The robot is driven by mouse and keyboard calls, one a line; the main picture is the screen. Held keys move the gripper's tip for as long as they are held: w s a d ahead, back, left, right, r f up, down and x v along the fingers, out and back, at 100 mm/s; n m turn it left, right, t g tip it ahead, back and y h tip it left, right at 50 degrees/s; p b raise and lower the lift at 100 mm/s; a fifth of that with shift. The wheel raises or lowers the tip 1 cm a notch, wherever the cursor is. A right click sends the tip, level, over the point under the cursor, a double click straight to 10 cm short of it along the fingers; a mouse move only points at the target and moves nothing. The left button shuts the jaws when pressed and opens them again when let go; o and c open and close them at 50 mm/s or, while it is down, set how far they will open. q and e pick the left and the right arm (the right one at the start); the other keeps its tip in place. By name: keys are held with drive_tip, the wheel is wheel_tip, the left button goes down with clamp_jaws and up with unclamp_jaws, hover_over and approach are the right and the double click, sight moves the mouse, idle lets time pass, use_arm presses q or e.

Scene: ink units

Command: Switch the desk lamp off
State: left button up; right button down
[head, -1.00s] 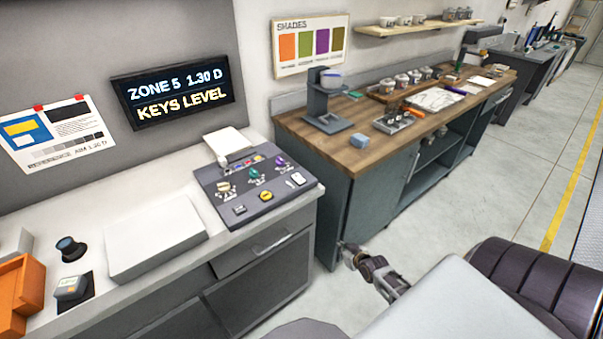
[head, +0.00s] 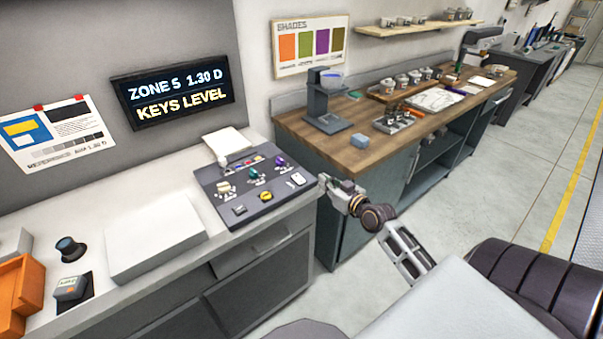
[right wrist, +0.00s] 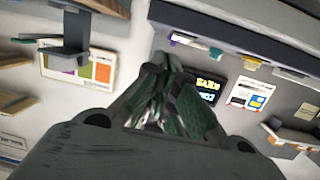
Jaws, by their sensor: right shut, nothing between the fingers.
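I cannot make out a desk lamp for certain in either view. A dark control panel (head: 222,203) lies on the white counter in the head view, with coloured knobs and small switches on it. A white switch-like piece (head: 298,179) sits near the panel's right corner. My right gripper (head: 325,182) is shut and empty, just right of the panel and apart from it in the picture. Its closed fingers (right wrist: 160,75) also show in the right wrist view, which is upside down. My left gripper is not in view.
A white box (head: 155,237), a dark knob (head: 70,248) and an orange tray (head: 22,292) are on the counter (head: 75,325). A lit display (head: 178,92) hangs behind. A wooden-topped bench (head: 365,148) with a grey stand (head: 322,100) lies to the right.

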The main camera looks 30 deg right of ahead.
drive_tip(key=shift+n+t+y, duration=0.3)
drive_tip(key=shift+n, duration=0.2)
drive_tip(key=r, duration=0.1)
drive_tip(key=a+r, duration=0.2)
drive_tip(key=r, duration=0.1)
drive_tip(key=p, duration=0.2)
hover_over(301, 179)
drive_tip(key=s, duration=0.1)
drive_tip(key=shift+d+f, duration=0.1)
drive_tip(key=shift+f, duration=0.45)
drive_tip(key=shift+w+f, duration=0.15)
drive_tip(key=shift+w, duration=0.1)
drive_tip(key=shift+w+f+b, duration=0.15)
drive_tip(key=shift+f+b, duration=0.15)
drive_tip(key=shift+f, duration=1.65)
